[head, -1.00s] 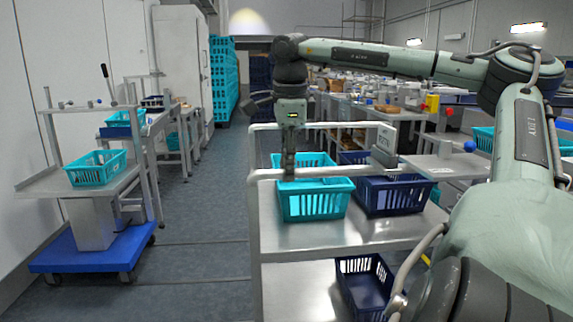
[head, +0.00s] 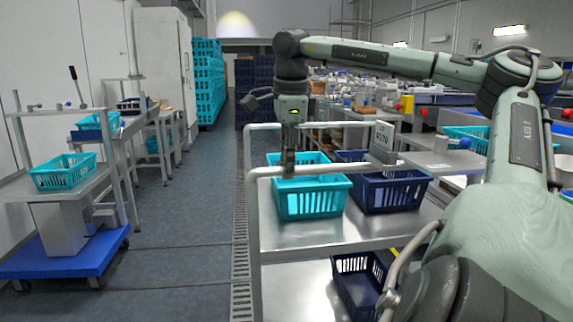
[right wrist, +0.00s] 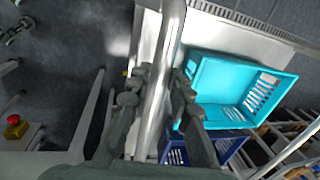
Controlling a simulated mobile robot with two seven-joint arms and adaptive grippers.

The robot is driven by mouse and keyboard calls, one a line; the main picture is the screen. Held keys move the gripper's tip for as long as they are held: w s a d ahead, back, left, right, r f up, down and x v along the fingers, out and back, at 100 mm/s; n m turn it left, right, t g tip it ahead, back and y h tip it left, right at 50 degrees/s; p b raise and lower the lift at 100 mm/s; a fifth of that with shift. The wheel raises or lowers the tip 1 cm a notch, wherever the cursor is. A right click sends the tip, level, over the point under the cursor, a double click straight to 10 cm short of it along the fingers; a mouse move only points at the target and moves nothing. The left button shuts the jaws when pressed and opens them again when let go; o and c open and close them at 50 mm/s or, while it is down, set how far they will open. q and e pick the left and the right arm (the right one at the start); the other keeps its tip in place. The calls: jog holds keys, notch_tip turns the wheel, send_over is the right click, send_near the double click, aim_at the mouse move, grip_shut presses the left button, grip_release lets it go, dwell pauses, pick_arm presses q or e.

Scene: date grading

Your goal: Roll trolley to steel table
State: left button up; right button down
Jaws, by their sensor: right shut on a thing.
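The steel trolley (head: 350,238) stands directly in front of me, with a teal basket (head: 312,204) and a dark blue basket (head: 395,197) side by side on its top shelf. Another dark blue basket (head: 361,290) is on the lower shelf. My right gripper (head: 288,172) is shut on the trolley's near handle rail (head: 338,169). In the right wrist view its fingers (right wrist: 158,92) sit on both sides of the rail (right wrist: 169,48), beside the teal basket (right wrist: 232,88). My left gripper is out of view. Which of the tables is the steel table, I cannot tell.
At left, a stand with a blue wheeled base (head: 66,256) holds a teal basket (head: 64,172). Crate stacks (head: 207,85) rise ahead. Work tables (head: 440,160) line the right beyond the trolley. The aisle floor (head: 185,215) left of the trolley is clear, with a drain grate (head: 240,225) alongside.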

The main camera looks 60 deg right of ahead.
jog(key=shift+s+d, duration=0.15)
jog(key=c, duration=1.4)
grip_release()
jog(key=shift+s, duration=0.1)
jog(key=shift+o, duration=0.2)
jog(key=shift+r, duration=0.1)
notch_tip(320, 180, up, 12)
jog(key=s+a, duration=0.1)
jog(key=shift+s+a, duration=0.2)
jog(key=shift+a, duration=0.2)
jog(key=shift+f, duration=0.2)
